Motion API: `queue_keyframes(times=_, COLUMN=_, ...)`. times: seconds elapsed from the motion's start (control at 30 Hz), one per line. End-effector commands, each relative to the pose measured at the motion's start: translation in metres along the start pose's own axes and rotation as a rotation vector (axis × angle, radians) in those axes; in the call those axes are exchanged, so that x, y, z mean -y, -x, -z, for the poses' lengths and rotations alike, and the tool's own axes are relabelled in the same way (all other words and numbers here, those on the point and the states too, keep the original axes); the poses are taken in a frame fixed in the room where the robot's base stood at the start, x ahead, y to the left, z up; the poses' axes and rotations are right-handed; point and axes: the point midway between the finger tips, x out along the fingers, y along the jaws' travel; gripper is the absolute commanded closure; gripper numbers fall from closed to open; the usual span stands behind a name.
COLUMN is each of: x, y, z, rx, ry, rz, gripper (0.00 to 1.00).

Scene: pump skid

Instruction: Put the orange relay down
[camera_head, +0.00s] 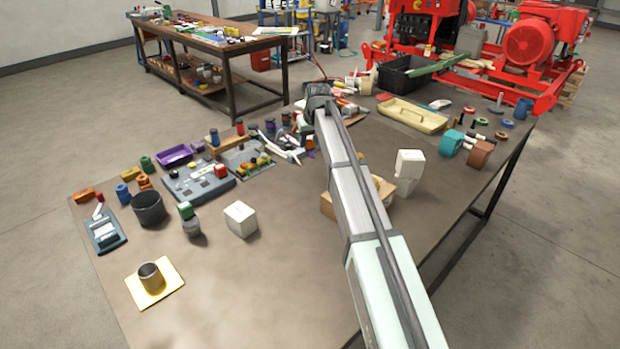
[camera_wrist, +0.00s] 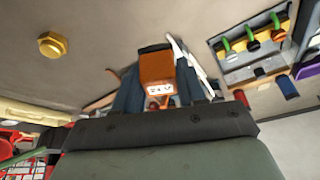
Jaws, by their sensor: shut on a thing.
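The orange relay (camera_wrist: 156,68) is a small block with a white printed label. It sits between the two dark fingers of my gripper (camera_wrist: 158,82) in the wrist view, and the gripper is shut on it. In the head view my arm reaches away across the workbench (camera_head: 265,285) to its far middle part. There the arm hides the fingers and the relay. I cannot tell whether the relay touches the bench top.
Near the relay in the wrist view lie white and grey pieces (camera_wrist: 195,62), a board with green-handled parts (camera_wrist: 250,45) and a brass hex fitting (camera_wrist: 52,44). A cream tray (camera_head: 412,115) and black crate (camera_head: 405,75) stand at the back right. The front middle bench is clear.

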Motion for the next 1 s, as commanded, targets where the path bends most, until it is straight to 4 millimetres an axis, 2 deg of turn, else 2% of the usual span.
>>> queue_keyframes(times=0.03, x=-0.005, y=0.001, z=-0.009, rx=-0.001, ry=-0.002, rz=0.001, gripper=0.91)
queue_keyframes(times=0.1, x=0.0, y=0.002, z=-0.016, rx=-0.004, ry=0.017, rz=0.011, gripper=0.91)
queue_keyframes(times=0.33, x=0.002, y=-0.006, z=-0.017, rx=-0.009, ry=0.062, rz=0.018, gripper=0.91)
queue_keyframes(times=0.63, x=0.001, y=-0.048, z=-0.034, rx=-0.008, ry=0.063, rz=0.018, gripper=0.91)
queue_keyframes(times=0.87, x=0.001, y=-0.063, z=-0.04, rx=-0.01, ry=0.062, rz=0.017, gripper=0.91)
queue_keyframes(times=1.0, x=0.001, y=-0.08, z=-0.047, rx=-0.008, ry=0.062, rz=0.018, gripper=0.91)
